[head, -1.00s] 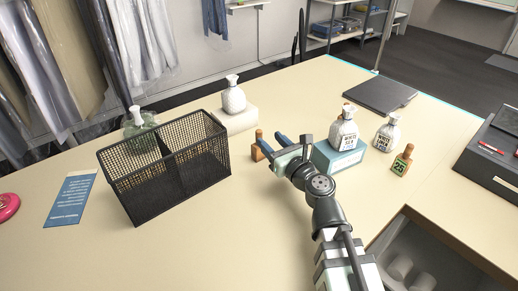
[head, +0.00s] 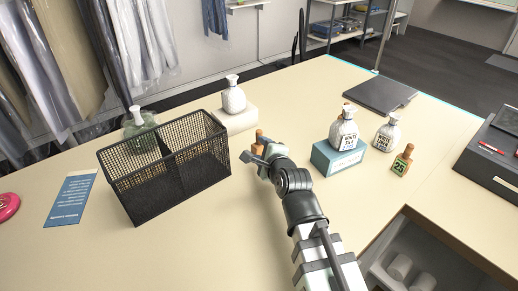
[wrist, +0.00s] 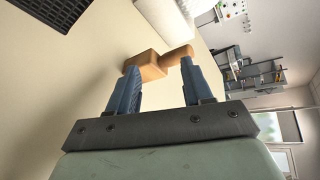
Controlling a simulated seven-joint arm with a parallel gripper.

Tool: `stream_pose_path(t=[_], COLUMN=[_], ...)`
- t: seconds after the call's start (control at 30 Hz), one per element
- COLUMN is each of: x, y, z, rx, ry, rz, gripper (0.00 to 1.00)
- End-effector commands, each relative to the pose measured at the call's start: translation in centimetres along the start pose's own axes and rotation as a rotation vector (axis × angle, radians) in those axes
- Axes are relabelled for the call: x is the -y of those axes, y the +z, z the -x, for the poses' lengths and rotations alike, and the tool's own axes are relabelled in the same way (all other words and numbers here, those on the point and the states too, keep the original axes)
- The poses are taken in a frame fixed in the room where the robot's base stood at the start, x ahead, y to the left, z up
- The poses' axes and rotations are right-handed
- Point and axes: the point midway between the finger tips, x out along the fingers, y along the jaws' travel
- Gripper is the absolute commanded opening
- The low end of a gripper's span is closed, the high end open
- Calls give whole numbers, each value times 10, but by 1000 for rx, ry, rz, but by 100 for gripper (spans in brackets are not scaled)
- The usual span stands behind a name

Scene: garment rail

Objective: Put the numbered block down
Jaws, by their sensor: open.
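An orange-brown block (wrist: 146,66) with a narrower knob stands upright on the counter just beyond my fingertips in the wrist view. In the head view its knob (head: 259,136) shows above my gripper (head: 257,155), which hides most of the block. My gripper is open, its two blue fingers apart in the wrist view (wrist: 159,70). The block's number face cannot be seen. Another knobbed block (head: 402,161), with a green face reading 26, stands at the right of the counter.
A black mesh basket (head: 168,170) stands left of my gripper. A white bottle (head: 343,130) stands on a blue box (head: 338,157) to the right, beside another bottle (head: 387,133). A bottle on a pale block (head: 236,119) stands behind. The front counter (head: 150,255) is clear.

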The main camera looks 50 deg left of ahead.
Motion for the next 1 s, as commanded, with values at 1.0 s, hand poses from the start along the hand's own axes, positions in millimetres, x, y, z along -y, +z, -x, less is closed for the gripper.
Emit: stream_pose_path(t=[1.0], x=[44], y=[34], z=[19], rx=[-586], ry=[-18], rz=[1728], gripper=[50])
